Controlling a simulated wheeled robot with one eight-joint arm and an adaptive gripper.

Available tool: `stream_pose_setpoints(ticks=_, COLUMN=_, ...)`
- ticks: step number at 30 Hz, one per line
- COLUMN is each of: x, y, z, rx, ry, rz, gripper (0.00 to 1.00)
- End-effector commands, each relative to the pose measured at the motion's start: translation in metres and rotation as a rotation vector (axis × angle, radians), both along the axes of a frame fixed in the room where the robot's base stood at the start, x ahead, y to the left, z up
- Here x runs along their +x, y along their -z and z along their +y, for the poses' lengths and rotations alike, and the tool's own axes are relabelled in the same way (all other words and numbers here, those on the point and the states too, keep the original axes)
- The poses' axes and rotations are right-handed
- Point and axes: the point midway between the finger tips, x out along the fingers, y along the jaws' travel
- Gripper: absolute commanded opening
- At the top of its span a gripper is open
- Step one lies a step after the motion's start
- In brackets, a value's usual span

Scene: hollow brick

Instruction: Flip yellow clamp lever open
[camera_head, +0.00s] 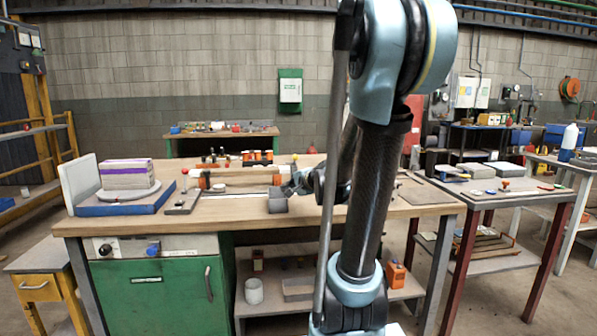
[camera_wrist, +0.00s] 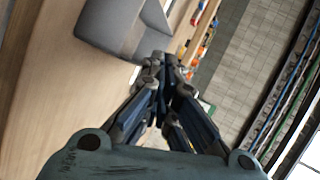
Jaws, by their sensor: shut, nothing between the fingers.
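In the head view, a small lever with a red knob (camera_head: 184,172) stands on a flat grey plate at the bench's left. My gripper (camera_head: 290,189) is over the middle of the bench, just above and beside a grey open box (camera_head: 277,202). In the wrist view my gripper (camera_wrist: 162,62) is shut and empty, its fingertips close to the grey box (camera_wrist: 115,30).
The wooden bench (camera_head: 240,205) carries a block stack on a round plate (camera_head: 128,175) at left. Orange-and-black pieces (camera_head: 256,157) and a long wooden bar (camera_head: 240,178) lie behind the grey box. My arm hides the bench's right part. The front strip of bench is clear.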

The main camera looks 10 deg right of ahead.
Motion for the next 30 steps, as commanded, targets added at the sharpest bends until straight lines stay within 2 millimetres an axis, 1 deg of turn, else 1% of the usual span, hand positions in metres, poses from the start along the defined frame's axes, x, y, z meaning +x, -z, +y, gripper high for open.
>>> stream_pose_setpoints(ticks=1, x=0.011, y=-0.001, z=0.000, rx=0.079, ry=0.032, rz=-0.003, gripper=0.00)
stream_pose_setpoints(ticks=3, x=0.024, y=-0.003, z=-0.002, rx=0.199, ry=0.080, rz=-0.006, gripper=0.00)
stream_pose_setpoints(ticks=8, x=0.051, y=-0.005, z=-0.012, rx=0.485, ry=0.185, rz=-0.006, gripper=0.00)
stream_pose_setpoints(ticks=15, x=0.082, y=0.000, z=-0.040, rx=0.923, ry=0.333, rz=0.008, gripper=0.00)
stream_pose_setpoints(ticks=21, x=0.099, y=0.014, z=-0.068, rx=1.266, ry=0.435, rz=0.029, gripper=0.00)
stream_pose_setpoints(ticks=24, x=0.103, y=0.021, z=-0.079, rx=1.394, ry=0.469, rz=0.039, gripper=0.00)
stream_pose_setpoints(ticks=27, x=0.105, y=0.026, z=-0.086, rx=1.481, ry=0.491, rz=0.047, gripper=0.00)
stream_pose_setpoints(ticks=30, x=0.107, y=0.029, z=-0.091, rx=1.529, ry=0.503, rz=0.051, gripper=0.00)
